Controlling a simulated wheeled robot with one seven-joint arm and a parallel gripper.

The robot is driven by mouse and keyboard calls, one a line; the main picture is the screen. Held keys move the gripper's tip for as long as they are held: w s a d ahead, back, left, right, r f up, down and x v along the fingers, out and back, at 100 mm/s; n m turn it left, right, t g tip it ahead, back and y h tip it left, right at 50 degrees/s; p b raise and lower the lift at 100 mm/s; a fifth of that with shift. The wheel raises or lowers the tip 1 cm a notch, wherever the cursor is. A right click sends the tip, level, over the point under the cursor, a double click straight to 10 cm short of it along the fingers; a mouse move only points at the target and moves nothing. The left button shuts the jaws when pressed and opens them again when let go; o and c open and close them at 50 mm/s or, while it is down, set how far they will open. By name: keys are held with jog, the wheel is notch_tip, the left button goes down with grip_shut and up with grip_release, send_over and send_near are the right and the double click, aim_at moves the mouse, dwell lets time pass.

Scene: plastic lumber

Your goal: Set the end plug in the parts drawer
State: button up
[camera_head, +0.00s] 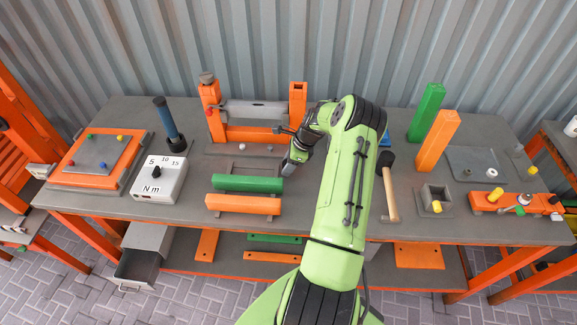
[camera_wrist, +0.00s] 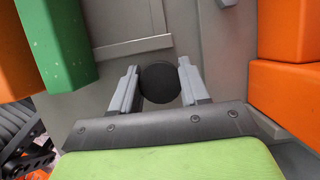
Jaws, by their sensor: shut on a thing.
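My gripper (camera_wrist: 159,88) is shut on a round black end plug (camera_wrist: 159,83), which sits between its two grey fingers in the wrist view. In the head view my gripper (camera_head: 290,165) hangs over the middle of the bench, just behind the right end of the green bar; the plug is hard to make out there. The parts drawer (camera_head: 137,269) is a grey drawer pulled open under the bench's left end, low and far to the left of my gripper. Its visible inside looks dark, and I cannot tell whether anything lies in it.
A green bar (camera_head: 247,183) and an orange bar (camera_head: 242,204) lie in front of my gripper. An orange frame (camera_head: 252,133) stands behind it. The torque box (camera_head: 159,180) and a dark blue-handled tool (camera_head: 167,122) stand left. A mallet (camera_head: 390,190) lies right of my arm.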

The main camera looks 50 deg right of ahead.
notch_tip(320, 180, up, 10)
dwell(0.5)
